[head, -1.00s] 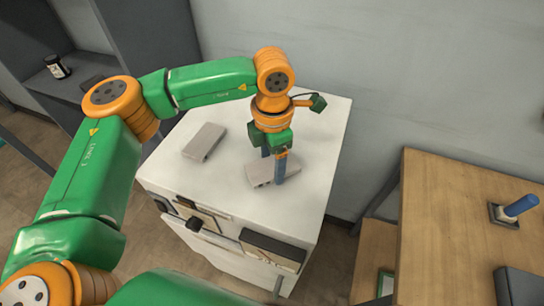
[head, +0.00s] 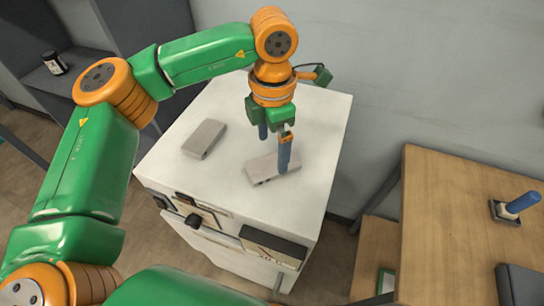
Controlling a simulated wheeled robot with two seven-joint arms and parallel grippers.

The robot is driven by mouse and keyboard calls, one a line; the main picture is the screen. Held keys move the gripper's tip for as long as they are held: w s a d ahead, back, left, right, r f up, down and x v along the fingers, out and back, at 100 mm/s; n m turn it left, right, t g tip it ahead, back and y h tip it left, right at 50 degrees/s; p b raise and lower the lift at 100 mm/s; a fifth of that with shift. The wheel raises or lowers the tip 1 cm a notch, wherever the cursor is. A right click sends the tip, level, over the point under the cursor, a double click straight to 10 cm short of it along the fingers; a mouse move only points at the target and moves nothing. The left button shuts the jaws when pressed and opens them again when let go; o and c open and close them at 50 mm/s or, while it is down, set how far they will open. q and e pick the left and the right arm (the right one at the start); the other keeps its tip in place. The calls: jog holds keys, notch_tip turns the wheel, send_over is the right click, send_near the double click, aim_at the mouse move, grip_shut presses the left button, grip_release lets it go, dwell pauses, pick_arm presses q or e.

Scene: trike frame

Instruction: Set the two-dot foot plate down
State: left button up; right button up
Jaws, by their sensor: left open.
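A grey foot plate (head: 259,171) lies flat on the white top of a cabinet (head: 230,219), with small dark marks on its front edge that look like dots. A second grey foot plate (head: 204,139) lies to its left on the same top; its dots are too small to count. My left gripper (head: 274,155) is open and points down just above the first plate. Its blue fingers are spread, one behind the plate and one in front of part of it in the picture, and they hold nothing. My right gripper is out of view.
A wooden table (head: 470,225) at the right carries a blue peg (head: 522,203) on a small base and a dark object (head: 520,287). A grey shelf (head: 90,85) with a dark jar (head: 55,64) stands at the left. The cabinet's right side of the top is clear.

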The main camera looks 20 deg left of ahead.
aim_at(273, 164)
pick_arm(q)
notch_tip(273, 164, up, 8)
jog(key=shift+f, duration=0.2)
